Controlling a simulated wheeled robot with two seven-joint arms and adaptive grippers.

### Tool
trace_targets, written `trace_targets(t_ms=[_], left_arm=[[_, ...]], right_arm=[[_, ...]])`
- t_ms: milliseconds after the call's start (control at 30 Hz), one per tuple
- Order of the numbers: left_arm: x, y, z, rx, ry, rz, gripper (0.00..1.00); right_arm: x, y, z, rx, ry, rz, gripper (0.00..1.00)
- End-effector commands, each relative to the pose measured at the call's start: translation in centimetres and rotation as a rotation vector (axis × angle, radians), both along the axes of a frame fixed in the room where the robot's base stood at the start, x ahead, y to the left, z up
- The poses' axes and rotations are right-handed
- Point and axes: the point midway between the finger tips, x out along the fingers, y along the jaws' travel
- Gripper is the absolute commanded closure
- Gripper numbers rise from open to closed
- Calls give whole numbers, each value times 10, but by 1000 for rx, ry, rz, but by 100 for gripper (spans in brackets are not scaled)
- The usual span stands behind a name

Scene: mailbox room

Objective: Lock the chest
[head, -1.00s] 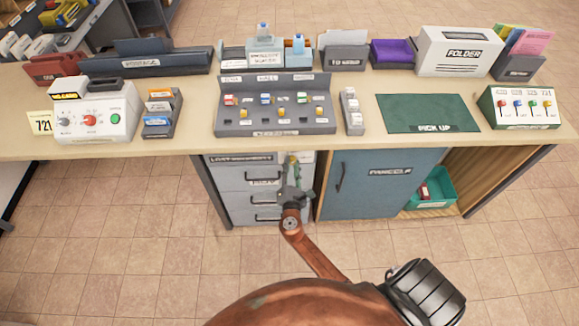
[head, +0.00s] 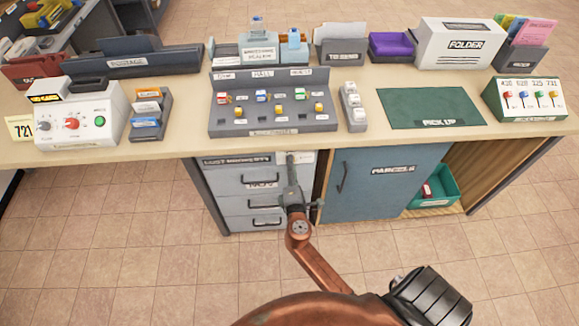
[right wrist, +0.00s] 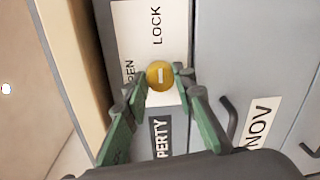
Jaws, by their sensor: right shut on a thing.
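The chest is the grey drawer unit (head: 238,207) under the counter, with LOST PROPERTY on its top drawer. Its round yellow lock knob (right wrist: 160,75) shows in the right wrist view, on a white plate (right wrist: 136,43) marked OPEN and LOCK. A short pale mark on the knob runs roughly upright in that picture, with LOCK above it. My right gripper (head: 291,160) is at the top right of the chest front. In the right wrist view its green-sided fingers (right wrist: 158,86) are shut on the knob, one on each side. The gripper hides the knob in the head view.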

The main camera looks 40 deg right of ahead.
Motion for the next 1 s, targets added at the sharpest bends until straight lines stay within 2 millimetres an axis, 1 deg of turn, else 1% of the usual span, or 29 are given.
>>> trace_targets(t_ms=[200,567,600,833,1000], left_arm=[[5,-1,1,-1,1,3,75],[5,-1,1,-1,1,4,75],[5,-1,1,-1,1,4,75],[5,-2,1,-1,1,4,75],[5,-2,1,-2,1,4,75]], right_arm=[[1,2,-1,24,-13,4,100],[1,2,0,26,-14,4,100],[1,2,0,25,-14,3,73],[0,0,0,24,-14,1,58],[0,0,0,23,-14,0,58]])
